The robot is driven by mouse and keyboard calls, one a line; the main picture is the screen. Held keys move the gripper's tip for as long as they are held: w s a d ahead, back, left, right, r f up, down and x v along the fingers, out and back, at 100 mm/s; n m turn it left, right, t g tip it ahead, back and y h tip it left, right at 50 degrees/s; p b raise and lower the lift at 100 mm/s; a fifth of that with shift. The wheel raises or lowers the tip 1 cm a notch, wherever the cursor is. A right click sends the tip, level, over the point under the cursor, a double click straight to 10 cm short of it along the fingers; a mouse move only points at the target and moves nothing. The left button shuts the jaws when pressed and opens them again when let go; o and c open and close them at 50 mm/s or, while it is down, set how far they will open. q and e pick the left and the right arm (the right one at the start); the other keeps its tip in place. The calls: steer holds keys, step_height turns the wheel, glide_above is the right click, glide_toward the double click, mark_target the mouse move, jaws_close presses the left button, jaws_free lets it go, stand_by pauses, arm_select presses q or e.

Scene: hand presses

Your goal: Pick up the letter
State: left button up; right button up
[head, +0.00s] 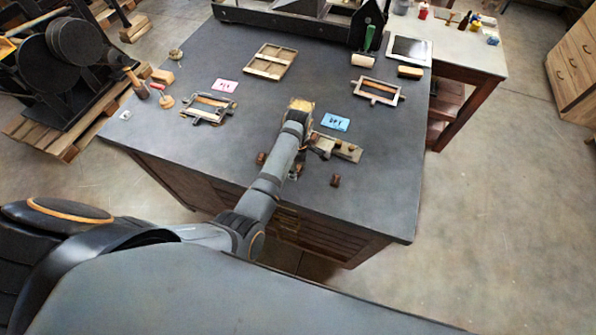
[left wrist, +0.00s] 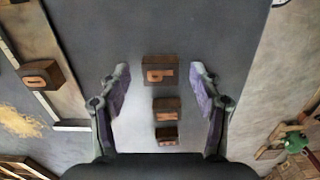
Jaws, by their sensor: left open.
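In the left wrist view, my left gripper (left wrist: 159,72) is open, with one finger on each side of a brown wooden letter block (left wrist: 160,69). The block's face carries a letter, and a gap shows between it and each finger. Two more brown blocks, a middle one (left wrist: 167,105) and a smaller-looking one (left wrist: 166,134), line up below it between the fingers. Another letter block (left wrist: 41,75) lies off to the left. In the head view, small brown blocks (head: 335,180) lie on the dark table near my left gripper (head: 318,144); my arm hides part of that area. My right gripper is not in view.
The dark table (head: 385,205) has bare room at its front right. A blue card (head: 336,123) and a pink card (head: 225,85) lie on it. Frames (head: 378,91) and a wooden tray (head: 270,62) stand farther back. A press (head: 300,18) is at the back edge.

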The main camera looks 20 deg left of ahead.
arm_select(q)
steer(key=shift+r, duration=0.1)
steer(key=c, duration=0.9)
steer(key=shift+r, duration=0.1)
steer(key=shift+c, duration=0.2)
